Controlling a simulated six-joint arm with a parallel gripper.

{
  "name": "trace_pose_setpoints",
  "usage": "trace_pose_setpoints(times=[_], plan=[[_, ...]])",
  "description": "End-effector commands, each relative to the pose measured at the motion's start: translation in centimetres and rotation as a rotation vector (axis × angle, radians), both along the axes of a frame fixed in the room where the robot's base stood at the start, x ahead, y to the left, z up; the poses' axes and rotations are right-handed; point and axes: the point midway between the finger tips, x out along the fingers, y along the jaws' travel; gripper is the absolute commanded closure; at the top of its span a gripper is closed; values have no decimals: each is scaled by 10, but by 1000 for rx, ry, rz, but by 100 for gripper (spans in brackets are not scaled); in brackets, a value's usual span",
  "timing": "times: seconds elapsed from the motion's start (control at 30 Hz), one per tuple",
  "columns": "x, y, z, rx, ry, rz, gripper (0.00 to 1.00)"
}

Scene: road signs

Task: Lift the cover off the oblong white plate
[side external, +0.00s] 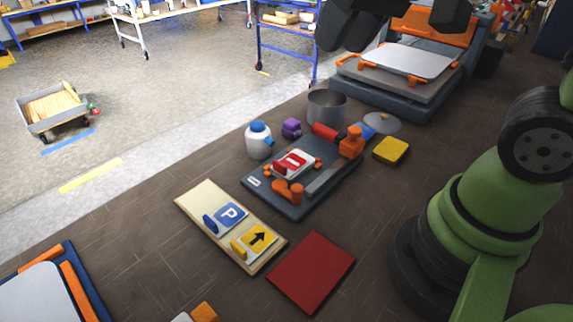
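A small white plate (305,159) with a red piece (290,164) on it sits between orange clamps on a dark grey fixture board (257,183) at the middle. The red piece hides part of the white plate. I cannot tell whether this piece is a separate cover. Dark blocky parts at the top edge look like the end of my arm, high above the back right and away from the fixture. They are cut off by the frame, and no fingertips can be made out. Nothing is seen held there.
A wooden board (205,200) holds a blue P sign (230,215) and a yellow arrow sign (258,241). A red square (312,271) lies in front. A metal pot (327,106), white jar (258,145) and yellow block (391,150) surround the fixture. A large press (400,95) stands behind.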

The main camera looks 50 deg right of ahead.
Motion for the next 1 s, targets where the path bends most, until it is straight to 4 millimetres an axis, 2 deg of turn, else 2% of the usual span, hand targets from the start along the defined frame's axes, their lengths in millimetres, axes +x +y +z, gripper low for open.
trace_pose_setpoints(times=[0.03,0.2,0.4,0.5,0.6,1.0], plan=[[16,0,-10,-18,45,20,61],[64,0,-52,-77,169,92,61],[103,0,-116,-134,301,178,61],[112,0,-143,-152,347,209,61],[117,1,-160,-164,373,229,61],[118,0,-212,-168,388,239,61]])
